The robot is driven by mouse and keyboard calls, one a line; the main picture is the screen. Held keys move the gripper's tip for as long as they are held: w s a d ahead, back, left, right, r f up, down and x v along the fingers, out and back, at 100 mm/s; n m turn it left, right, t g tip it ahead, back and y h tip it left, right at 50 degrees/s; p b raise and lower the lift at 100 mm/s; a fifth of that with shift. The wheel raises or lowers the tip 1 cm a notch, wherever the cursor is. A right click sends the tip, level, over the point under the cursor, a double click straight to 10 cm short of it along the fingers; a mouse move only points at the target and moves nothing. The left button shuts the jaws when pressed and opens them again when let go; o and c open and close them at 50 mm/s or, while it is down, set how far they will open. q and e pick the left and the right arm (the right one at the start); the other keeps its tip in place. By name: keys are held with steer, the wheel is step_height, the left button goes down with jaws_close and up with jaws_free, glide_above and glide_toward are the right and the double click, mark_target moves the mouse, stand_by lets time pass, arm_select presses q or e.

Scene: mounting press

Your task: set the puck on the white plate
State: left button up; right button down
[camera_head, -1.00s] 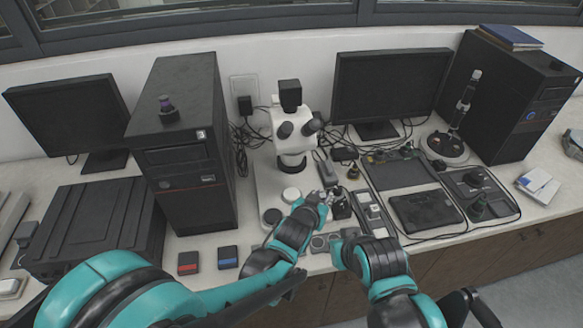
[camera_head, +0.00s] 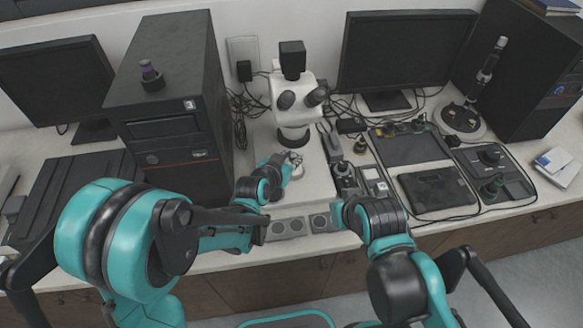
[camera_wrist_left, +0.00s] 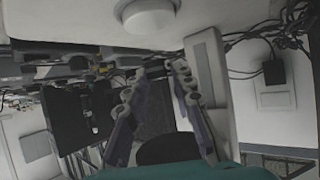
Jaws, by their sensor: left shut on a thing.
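My left gripper (camera_head: 291,160) is over the white microscope base, just in front of the microscope; its two fingers also show in the left wrist view (camera_wrist_left: 160,70). It is shut on the puck, but the puck is dark and hard to make out between the fingers against the dark background. The white plate (camera_wrist_left: 150,17) is a round raised disc on the white base in the left wrist view, beyond the fingertips and apart from them. In the head view the gripper partly covers the plate (camera_head: 298,173). My right gripper (camera_head: 341,212) is by the bench's front edge, its fingers unclear.
The microscope (camera_head: 294,95) stands close behind the left gripper. A black computer tower (camera_head: 170,100) is to the left. Small dark devices (camera_head: 346,180) stand right of the base, with a black tablet (camera_head: 432,191) farther right. Cables lie along the wall.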

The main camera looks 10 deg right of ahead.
arm_select(q)
step_height(320, 180, down, 4)
steer(key=shift+f+b, duration=0.1)
steer(key=shift+b, duration=0.8)
steer(key=o, duration=1)
